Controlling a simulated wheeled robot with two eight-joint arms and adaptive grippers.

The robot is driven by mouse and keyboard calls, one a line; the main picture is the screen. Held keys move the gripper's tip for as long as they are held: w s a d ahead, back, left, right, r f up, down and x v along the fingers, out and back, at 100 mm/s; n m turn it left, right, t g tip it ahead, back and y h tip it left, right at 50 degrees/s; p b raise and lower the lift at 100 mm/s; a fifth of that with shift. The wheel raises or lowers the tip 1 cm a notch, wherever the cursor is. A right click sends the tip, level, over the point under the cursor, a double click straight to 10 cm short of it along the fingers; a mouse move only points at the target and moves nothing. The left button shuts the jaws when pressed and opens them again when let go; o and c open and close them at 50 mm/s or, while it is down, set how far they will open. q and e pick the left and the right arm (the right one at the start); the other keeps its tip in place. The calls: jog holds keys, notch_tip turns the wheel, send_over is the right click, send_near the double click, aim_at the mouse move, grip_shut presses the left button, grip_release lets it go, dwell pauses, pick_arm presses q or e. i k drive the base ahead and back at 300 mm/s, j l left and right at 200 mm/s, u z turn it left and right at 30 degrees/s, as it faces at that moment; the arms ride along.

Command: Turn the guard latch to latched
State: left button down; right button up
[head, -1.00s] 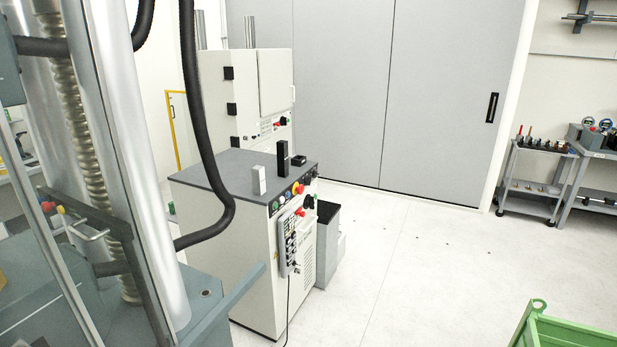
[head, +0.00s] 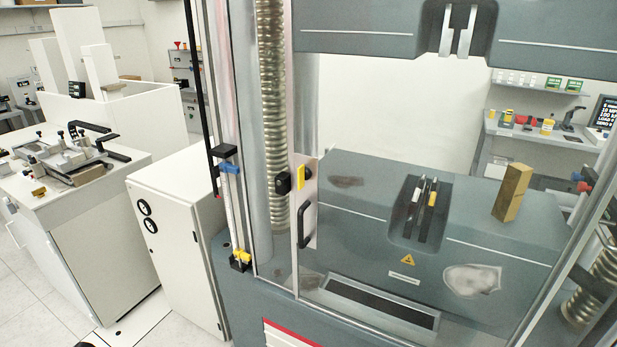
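The testing machine's clear guard has a pale vertical frame edge (head: 295,240) near the middle of the head view. On this edge sit a black knob (head: 283,183) and a yellow tab (head: 301,179), side by side at mid height. They look like the guard latch, but I cannot tell which way it is turned. A black pull handle (head: 304,227) is just below them. Neither of my grippers is in view.
The grey machine bed (head: 455,225) holds a brass block (head: 512,192). A white cabinet (head: 170,240) and a bench with a clamping fixture (head: 70,160) stand at left. Shelves are at the back right.

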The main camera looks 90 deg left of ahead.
aim_at(303, 174)
jog(key=u, duration=3.1)
jog(key=i+l+u, duration=0.15)
jog(key=l, duration=0.05)
